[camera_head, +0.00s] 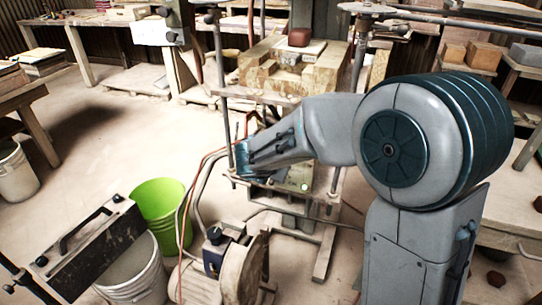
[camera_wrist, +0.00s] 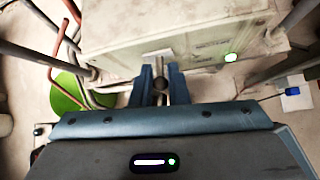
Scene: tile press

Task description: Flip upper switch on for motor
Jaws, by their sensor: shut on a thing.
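The control box (camera_wrist: 110,30) is a worn, pale metal box that fills the top of the wrist view. In the head view my arm's end hides the switch and fingertips.
Press rods and hoses (camera_head: 192,190) run close around the box. A green bucket (camera_head: 160,200) and a motor with a wheel (camera_head: 233,255) stand below. A wooden press table (camera_head: 260,92) is above and behind. Open floor lies at left.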

